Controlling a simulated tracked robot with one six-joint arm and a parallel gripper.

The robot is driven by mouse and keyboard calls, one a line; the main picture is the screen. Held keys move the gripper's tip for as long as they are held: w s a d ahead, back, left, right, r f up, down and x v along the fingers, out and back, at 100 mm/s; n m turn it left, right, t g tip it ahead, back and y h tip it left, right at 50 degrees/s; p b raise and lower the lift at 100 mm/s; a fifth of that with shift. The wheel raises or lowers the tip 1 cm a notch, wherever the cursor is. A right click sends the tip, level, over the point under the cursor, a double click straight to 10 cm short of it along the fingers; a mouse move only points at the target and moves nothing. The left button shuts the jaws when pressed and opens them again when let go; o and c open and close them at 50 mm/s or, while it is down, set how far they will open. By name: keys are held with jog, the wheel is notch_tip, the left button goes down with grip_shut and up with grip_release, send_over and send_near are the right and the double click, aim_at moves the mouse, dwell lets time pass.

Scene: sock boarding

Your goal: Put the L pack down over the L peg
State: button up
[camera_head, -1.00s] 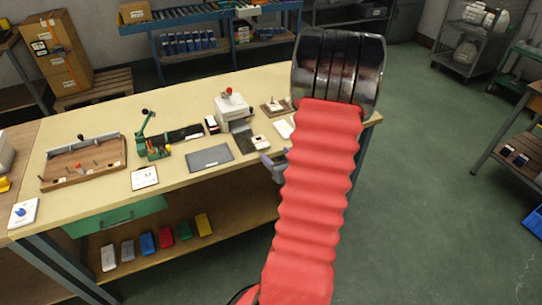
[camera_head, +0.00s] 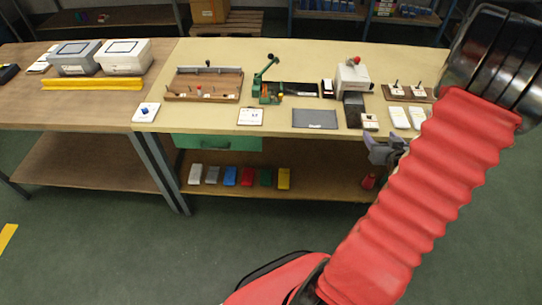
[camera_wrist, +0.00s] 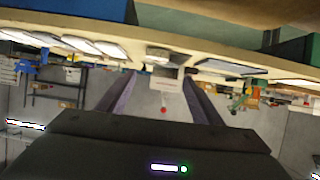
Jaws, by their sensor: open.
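A small wooden board with two upright pegs (camera_head: 408,93) sits at the right end of the cream bench; I cannot read which peg is L. Pale flat packs (camera_head: 399,118) lie in front of it, and another small pale pack (camera_head: 369,121) lies to their left near the front edge. Their labels are unreadable. My gripper (camera_head: 381,150) is open and empty at the bench's front edge, just below that left pack in the picture. In the wrist view my gripper (camera_wrist: 160,77) has its fingers apart, with a small pale block (camera_wrist: 160,55) beyond them.
A white press with a red knob (camera_head: 352,77), a green lever tool (camera_head: 264,85), a dark mat (camera_head: 315,118) and a wooden tray (camera_head: 204,86) stand along the bench. Several coloured packs (camera_head: 247,177) line the shelf below. The floor in front is clear.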

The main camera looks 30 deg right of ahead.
jog(key=w+a+r+n+g+y, duration=0.15)
jog(key=w+a+r, duration=0.25)
jog(key=a+r, duration=0.45)
jog(key=w+a+r+n+g, duration=0.15)
jog(key=w+a+r, duration=0.35)
jog(key=a, duration=0.7)
jog(key=s+a+r+n+g+y, duration=0.1)
jog(key=s+a, duration=0.3)
jog(key=a, duration=0.4)
jog(key=s+a+r+n+g+y, duration=0.1)
jog(key=s+a+r+y, duration=0.1)
jog(key=s+a, duration=0.3)
jog(key=s+a+r+y, duration=0.2)
jog(key=s+a, duration=0.3)
jog(key=a, duration=0.6)
jog(key=shift+s+a+r+n+g, duration=0.2)
jog(key=shift+r+n+g, duration=0.2)
jog(key=shift+r, duration=0.25)
jog(key=shift+o, duration=0.4)
